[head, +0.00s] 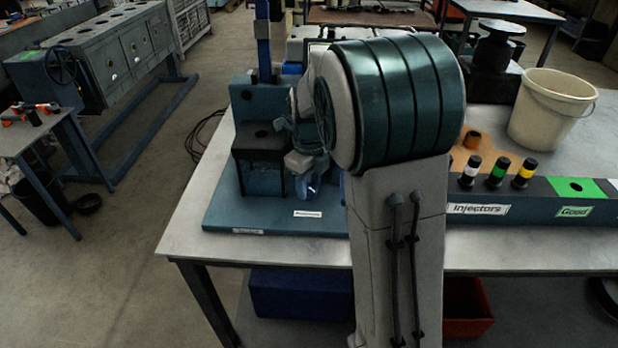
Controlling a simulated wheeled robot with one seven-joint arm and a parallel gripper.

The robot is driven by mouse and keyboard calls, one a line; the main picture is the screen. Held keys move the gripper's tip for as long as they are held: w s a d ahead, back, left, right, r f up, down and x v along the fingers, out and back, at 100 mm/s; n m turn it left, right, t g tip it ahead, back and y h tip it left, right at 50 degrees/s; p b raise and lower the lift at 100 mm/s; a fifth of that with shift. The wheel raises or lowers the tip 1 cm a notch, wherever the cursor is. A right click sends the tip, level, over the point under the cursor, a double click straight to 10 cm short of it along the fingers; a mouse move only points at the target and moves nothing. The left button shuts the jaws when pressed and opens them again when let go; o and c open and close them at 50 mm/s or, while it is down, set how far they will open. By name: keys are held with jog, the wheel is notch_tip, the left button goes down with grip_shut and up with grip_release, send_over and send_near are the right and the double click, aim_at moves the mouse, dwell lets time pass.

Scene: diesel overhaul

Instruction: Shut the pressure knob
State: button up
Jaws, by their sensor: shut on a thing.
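The blue test stand (222,210) sits on the left end of the grey table, with a dark block, an upright blue lever and small white labels. My gripper (303,176) is low at the front of the stand, partly hidden behind my own arm. It is shut on the pressure knob, a small blue part (313,190) just above a white label (307,214). Most of the knob is hidden by my gripper and arm, so its turned position cannot be seen.
On the right stand an injector rack (540,208) with several capped injectors and a cream bucket (552,108). A dark press-like device (494,60) is behind. A blue bin (300,295) and a red bin (466,308) are under the table.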

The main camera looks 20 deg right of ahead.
aim_at(309, 187)
jog(key=shift+r+m+p, duration=0.1)
jog(key=shift+m+p, duration=0.65)
jog(key=shift+m, duration=0.55)
jog(key=o, duration=1)
notch_tip(309, 187, up, 14)
jog(key=shift+f+p, duration=0.15)
jog(key=shift+p, duration=0.15)
